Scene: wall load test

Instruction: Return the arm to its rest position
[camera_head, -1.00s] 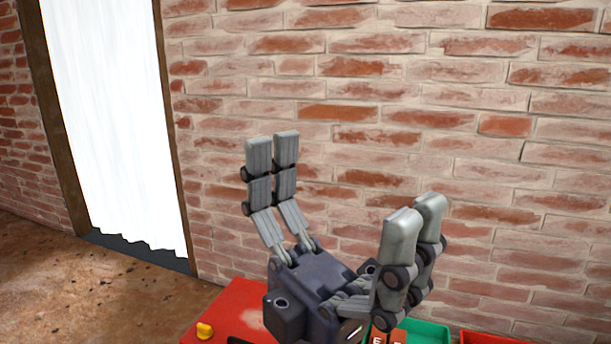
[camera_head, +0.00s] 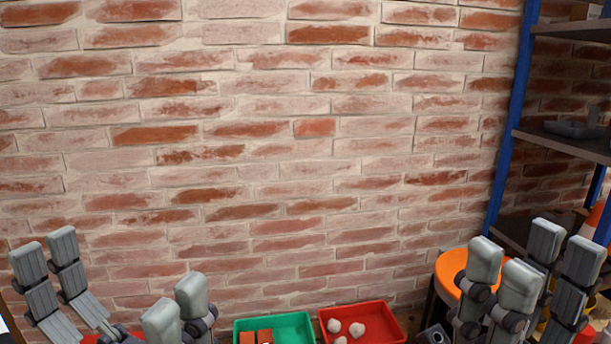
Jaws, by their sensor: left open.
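My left gripper (camera_head: 112,285) is at the lower left, fingers pointing up and spread wide apart. Nothing is between them. My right gripper (camera_head: 530,270) is at the lower right, fingers also pointing up. A gap shows between its finger pairs, with nothing held. Both grippers are in front of the brick wall (camera_head: 300,170). The bodies of both grippers and most of both arms are cut off by the bottom edge or hidden.
A green tray (camera_head: 243,325) holds reddish-brown blocks. Beside it, a red tray (camera_head: 390,318) holds whitish lumps. An orange round-topped stool (camera_head: 450,265) stands behind my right gripper. A blue-posted shelf (camera_head: 512,130) and an orange-white cone (camera_head: 603,220) stand at the right.

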